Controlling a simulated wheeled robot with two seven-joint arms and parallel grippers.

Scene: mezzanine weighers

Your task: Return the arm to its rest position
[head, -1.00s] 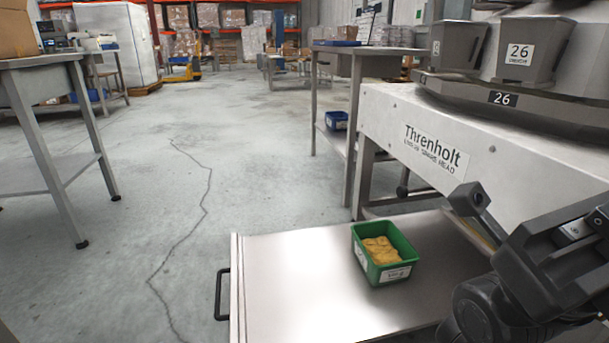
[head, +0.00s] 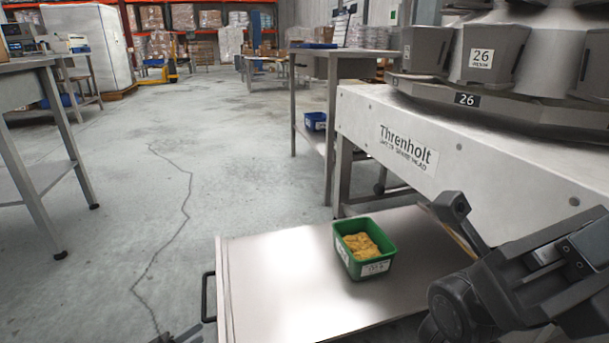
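In the head view, a small grey piece of my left gripper (head: 177,336) shows at the bottom edge, left of the steel platform, over the floor. Most of it is cut off, so its opening does not show. My dark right arm comes in from the right, in front of the weigher's frame and above the platform's right side. I cannot make out its fingers clearly. No held object shows at either arm.
A green bin (head: 364,248) of yellowish pieces stands on a low steel platform (head: 290,270) with a black handle. The Threnholt weigher frame (head: 470,150) is close on the right. A steel table (head: 40,130) stands at left. Cracked floor between is open.

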